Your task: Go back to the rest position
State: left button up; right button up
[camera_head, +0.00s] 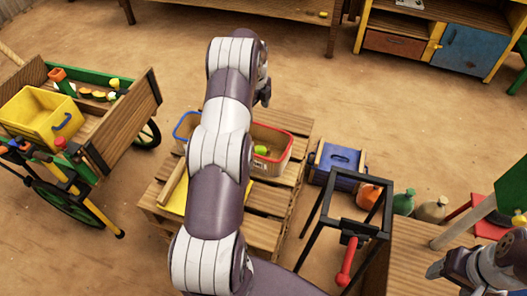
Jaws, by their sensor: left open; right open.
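My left arm reaches up through the middle of the head view and covers part of the pallet. Its gripper (264,95) is mostly hidden behind the arm's far end; a dark finger shows over the floor, above the bins. No object shows in it. My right gripper (436,270) is low at the right edge, close to the wooden table, and is open with nothing visible in it.
A wooden pallet (264,231) carries a red-rimmed bin (272,165) with a green item. A blue crate (338,162), black frame stand (330,221) and wooden table (409,257) are to the right. A cart (130,125) with a yellow bin (40,117) stands left.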

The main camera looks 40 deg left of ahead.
dwell(0.5)
pick_arm(q)
jog(key=s+d+r+n+p, duration=0.2)
jog(key=s+d+r+n, duration=0.3)
jog(key=s+d+n, duration=0.1)
jog(key=s+d+r+n+p, duration=0.3)
jog(key=s+d+r+n, duration=0.3)
jog(key=s+d, duration=0.3)
jog(key=s+d+r+n+t+p, duration=0.1)
jog(key=s+d+r+n, duration=0.4)
jog(key=d, duration=0.6)
jog(key=s+r+p, duration=0.1)
jog(key=s, duration=0.1)
jog(key=shift+s+d+n, duration=0.25)
jog(key=shift+s+n, duration=0.1)
jog(key=shift+n, duration=0.05)
jog(key=shift+r, duration=0.15)
